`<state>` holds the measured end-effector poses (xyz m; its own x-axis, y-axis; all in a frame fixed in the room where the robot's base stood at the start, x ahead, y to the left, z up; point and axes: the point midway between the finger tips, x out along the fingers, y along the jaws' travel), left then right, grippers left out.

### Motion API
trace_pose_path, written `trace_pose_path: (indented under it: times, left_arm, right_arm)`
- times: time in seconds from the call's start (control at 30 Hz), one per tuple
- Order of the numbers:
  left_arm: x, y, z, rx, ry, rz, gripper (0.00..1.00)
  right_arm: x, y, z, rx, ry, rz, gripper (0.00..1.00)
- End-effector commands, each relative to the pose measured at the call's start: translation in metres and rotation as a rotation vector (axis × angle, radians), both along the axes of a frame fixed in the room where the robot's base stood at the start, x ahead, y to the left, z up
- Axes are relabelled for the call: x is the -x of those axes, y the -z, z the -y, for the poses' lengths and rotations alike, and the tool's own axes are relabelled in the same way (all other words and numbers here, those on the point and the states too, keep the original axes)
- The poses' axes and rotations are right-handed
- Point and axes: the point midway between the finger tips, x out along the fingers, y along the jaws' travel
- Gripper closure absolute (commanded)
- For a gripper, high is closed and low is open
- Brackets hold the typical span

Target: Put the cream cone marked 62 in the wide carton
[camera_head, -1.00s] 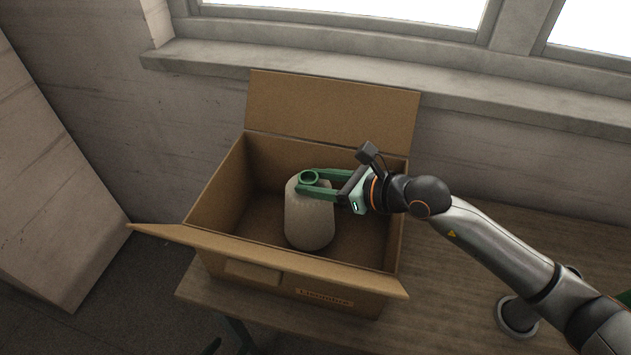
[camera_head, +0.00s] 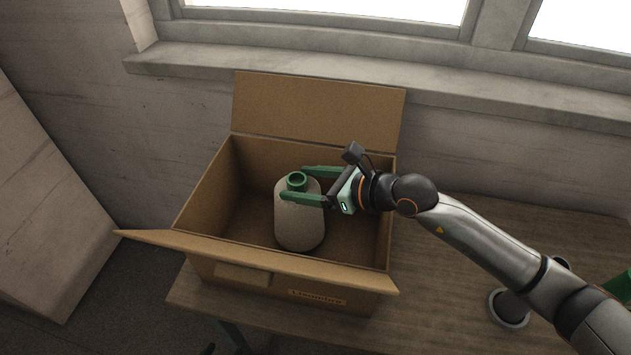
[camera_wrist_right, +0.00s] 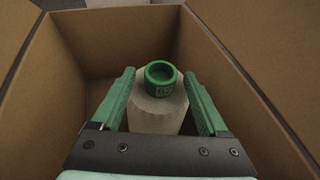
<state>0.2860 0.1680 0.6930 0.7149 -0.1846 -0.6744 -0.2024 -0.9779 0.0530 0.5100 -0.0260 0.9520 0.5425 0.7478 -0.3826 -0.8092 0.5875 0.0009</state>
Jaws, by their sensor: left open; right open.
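The cream cone (camera_head: 299,222) stands upright inside the wide carton (camera_head: 205,192), with its green top collar (camera_head: 297,181) uppermost. In the right wrist view, the cone (camera_wrist_right: 157,112) is seen from above; a small mark shows on its green collar (camera_wrist_right: 161,79), too blurred to read surely. My right gripper (camera_head: 294,184) is open at the cone's top, one finger on each side. In the wrist view, gaps show between the collar and both fingers of the right gripper (camera_wrist_right: 160,75). The cone's underside is hidden.
The carton's back flap (camera_head: 318,110) stands up and its front flap (camera_head: 250,258) folds outward. The carton sits on a wooden table (camera_head: 450,270), close to the wall and window sill (camera_head: 270,75). Free carton floor shows left of the cone.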

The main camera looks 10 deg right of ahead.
Motion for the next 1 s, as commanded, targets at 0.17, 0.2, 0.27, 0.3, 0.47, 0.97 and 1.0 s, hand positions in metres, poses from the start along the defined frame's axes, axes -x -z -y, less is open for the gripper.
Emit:
trace_pose_path:
  times: [0.17, 0.2, 0.27, 0.3, 0.47, 0.97, 1.0]
  left_arm:
    - [0.000, -0.001, 0.000, 0.000, 0.000, 0.000, 0.34]
    - [0.000, 0.000, 0.000, 0.000, 0.000, 0.000, 0.34]
    - [0.000, 0.001, 0.000, 0.000, 0.000, 0.000, 0.34]
    - [0.000, 0.002, 0.000, 0.000, 0.000, 0.000, 0.34]
    - [0.000, 0.005, 0.000, 0.000, 0.000, 0.000, 0.34]
    - [0.000, 0.010, 0.000, 0.000, 0.000, 0.000, 0.34]
    - [0.000, 0.010, 0.000, 0.000, 0.000, 0.000, 0.34]
  right_arm:
    - [0.009, -0.008, 0.014, 0.001, 0.002, 0.000, 0.23]
    - [0.013, -0.011, 0.020, 0.002, 0.001, 0.001, 0.23]
    - [0.020, -0.015, 0.030, 0.004, 0.002, 0.001, 0.23]
    - [0.025, -0.018, 0.036, 0.003, 0.002, 0.001, 0.23]
    - [0.042, -0.030, 0.061, 0.004, 0.003, 0.001, 0.23]
    - [0.066, -0.048, 0.090, 0.001, 0.000, 0.001, 0.23]
    - [0.066, -0.048, 0.090, 0.001, 0.000, 0.001, 0.23]
